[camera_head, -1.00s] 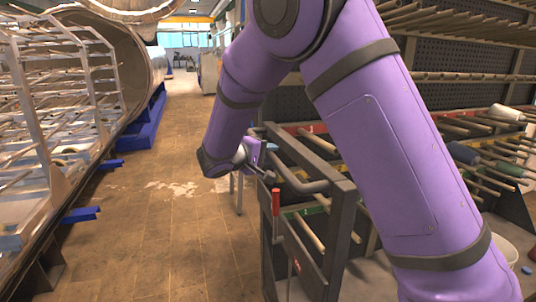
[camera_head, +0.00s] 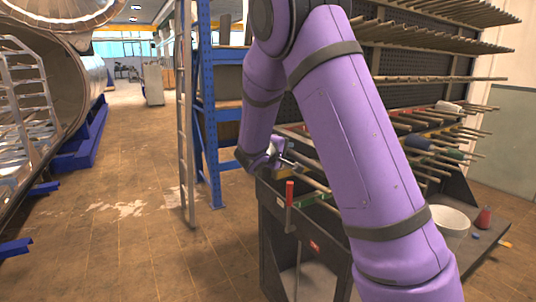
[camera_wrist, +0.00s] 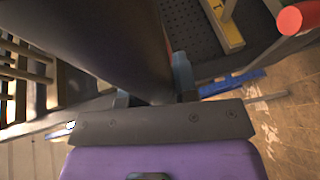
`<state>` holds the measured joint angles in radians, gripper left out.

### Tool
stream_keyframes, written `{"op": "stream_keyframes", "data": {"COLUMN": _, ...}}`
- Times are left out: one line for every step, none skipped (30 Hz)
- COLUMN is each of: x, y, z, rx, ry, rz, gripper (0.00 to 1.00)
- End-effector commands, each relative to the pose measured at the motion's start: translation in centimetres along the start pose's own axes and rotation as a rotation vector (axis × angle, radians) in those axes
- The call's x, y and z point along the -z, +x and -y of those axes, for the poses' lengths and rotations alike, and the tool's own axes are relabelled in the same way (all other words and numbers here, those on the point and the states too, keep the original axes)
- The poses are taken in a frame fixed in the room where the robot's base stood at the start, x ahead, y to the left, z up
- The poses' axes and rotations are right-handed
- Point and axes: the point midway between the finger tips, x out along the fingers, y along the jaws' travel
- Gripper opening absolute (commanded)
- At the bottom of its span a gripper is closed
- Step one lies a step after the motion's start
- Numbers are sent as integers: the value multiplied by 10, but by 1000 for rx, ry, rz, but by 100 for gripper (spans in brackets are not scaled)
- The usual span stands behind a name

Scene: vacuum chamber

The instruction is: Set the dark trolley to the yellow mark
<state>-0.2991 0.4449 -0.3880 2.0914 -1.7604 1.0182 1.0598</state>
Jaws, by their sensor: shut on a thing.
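The fingers (camera_wrist: 152,92) show on both sides of the bar. My arm hides part of the trolley. The yellow mark is not visible in either view.
A blue shelf frame (camera_head: 208,115) and a ladder (camera_head: 186,120) stand just left of the trolley. The large round chamber (camera_head: 62,75) on blue supports (camera_head: 85,140) is at the far left. Brown tiled floor (camera_head: 130,235) is open between them. A white bucket (camera_head: 452,222) sits at the right.

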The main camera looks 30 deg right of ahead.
Motion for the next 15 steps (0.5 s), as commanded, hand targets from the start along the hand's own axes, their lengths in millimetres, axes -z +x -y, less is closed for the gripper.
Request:
{"op": "stream_keyframes", "data": {"x": -11, "y": 22, "z": -9, "rx": -11, "ry": 2, "rz": 17, "gripper": 0}}
{"op": "stream_keyframes", "data": {"x": -15, "y": 30, "z": -11, "rx": -12, "ry": 2, "rz": 17, "gripper": 0}}
{"op": "stream_keyframes", "data": {"x": -20, "y": 41, "z": -14, "rx": -14, "ry": 3, "rz": 20, "gripper": 0}}
{"op": "stream_keyframes", "data": {"x": -23, "y": 49, "z": -16, "rx": -14, "ry": 3, "rz": 19, "gripper": 0}}
{"op": "stream_keyframes", "data": {"x": -27, "y": 56, "z": -18, "rx": -15, "ry": 3, "rz": 21, "gripper": 0}}
{"op": "stream_keyframes", "data": {"x": -31, "y": 66, "z": -21, "rx": -15, "ry": 3, "rz": 20, "gripper": 0}}
{"op": "stream_keyframes", "data": {"x": -34, "y": 74, "z": -22, "rx": -15, "ry": 3, "rz": 20, "gripper": 0}}
{"op": "stream_keyframes", "data": {"x": -37, "y": 80, "z": -24, "rx": -16, "ry": 4, "rz": 20, "gripper": 0}}
{"op": "stream_keyframes", "data": {"x": -41, "y": 90, "z": -26, "rx": -16, "ry": 3, "rz": 20, "gripper": 0}}
{"op": "stream_keyframes", "data": {"x": -44, "y": 96, "z": -28, "rx": -16, "ry": 3, "rz": 20, "gripper": 0}}
{"op": "stream_keyframes", "data": {"x": -47, "y": 103, "z": -29, "rx": -17, "ry": 3, "rz": 20, "gripper": 0}}
{"op": "stream_keyframes", "data": {"x": -50, "y": 110, "z": -31, "rx": -17, "ry": 4, "rz": 19, "gripper": 0}}
{"op": "stream_keyframes", "data": {"x": -52, "y": 116, "z": -32, "rx": -16, "ry": 4, "rz": 18, "gripper": 0}}
{"op": "stream_keyframes", "data": {"x": -53, "y": 120, "z": -33, "rx": -15, "ry": 4, "rz": 16, "gripper": 0}}
{"op": "stream_keyframes", "data": {"x": -56, "y": 127, "z": -34, "rx": -15, "ry": 4, "rz": 15, "gripper": 0}}
